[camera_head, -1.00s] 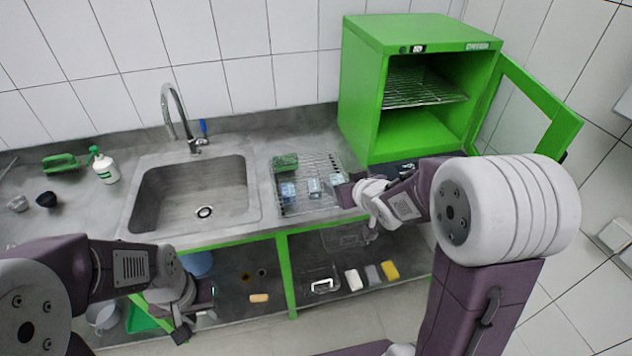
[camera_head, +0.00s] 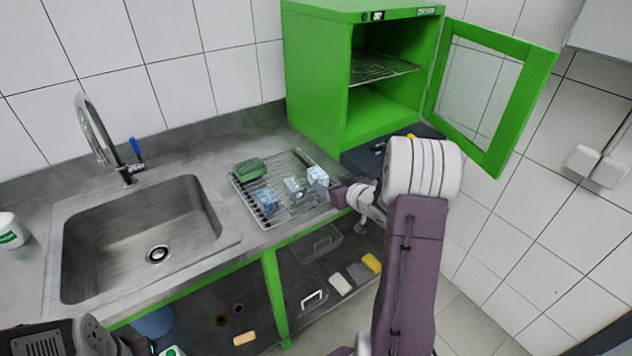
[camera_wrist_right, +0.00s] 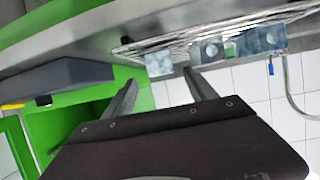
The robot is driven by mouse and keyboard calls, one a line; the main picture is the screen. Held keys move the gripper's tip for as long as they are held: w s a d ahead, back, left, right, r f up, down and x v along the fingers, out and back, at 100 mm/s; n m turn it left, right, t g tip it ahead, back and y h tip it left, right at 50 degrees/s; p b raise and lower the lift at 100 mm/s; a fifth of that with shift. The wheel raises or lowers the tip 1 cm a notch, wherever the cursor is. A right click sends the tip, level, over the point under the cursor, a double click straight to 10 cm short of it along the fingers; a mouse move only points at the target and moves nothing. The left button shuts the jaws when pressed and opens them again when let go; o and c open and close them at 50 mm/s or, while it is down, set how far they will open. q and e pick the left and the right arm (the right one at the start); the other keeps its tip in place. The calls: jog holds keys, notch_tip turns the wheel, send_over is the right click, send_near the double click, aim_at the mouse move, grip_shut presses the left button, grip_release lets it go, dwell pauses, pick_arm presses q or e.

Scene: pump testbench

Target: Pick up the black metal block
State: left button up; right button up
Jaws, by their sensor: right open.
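Several small pale blue-grey metal blocks sit on the wire drying rack (camera_head: 287,216): a left block (camera_head: 267,200), a middle block (camera_head: 294,187) and a right block (camera_head: 318,177). None looks clearly black. My right gripper (camera_head: 337,197) is beside the rack's right end, close to the right block. In the right wrist view, my right gripper (camera_wrist_right: 160,77) is open and empty. Its fingers point toward the rack, and one block (camera_wrist_right: 158,64) shows just past the gap between them. My left arm is at the bottom left corner, its fingertips cut off by the picture edge.
A green sponge (camera_head: 250,168) lies on the rack's back left. The sink (camera_head: 145,240) is to the left. The green dryer (camera_head: 315,75) stands behind with its door (camera_head: 497,95) open. A dark case (camera_head: 361,159) lies between dryer and right arm.

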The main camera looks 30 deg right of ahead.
aim_at(317, 176)
jog(key=x, duration=0.3)
jog(key=shift+a, duration=0.2)
jog(key=shift+w+d+f, duration=0.2)
jog(key=shift+w, duration=0.1)
jog(key=x, duration=0.5)
jog(key=shift+s+r, duration=0.1)
jog(key=shift+c, duration=0.9)
jog(key=shift+a, duration=0.1)
grip_shut()
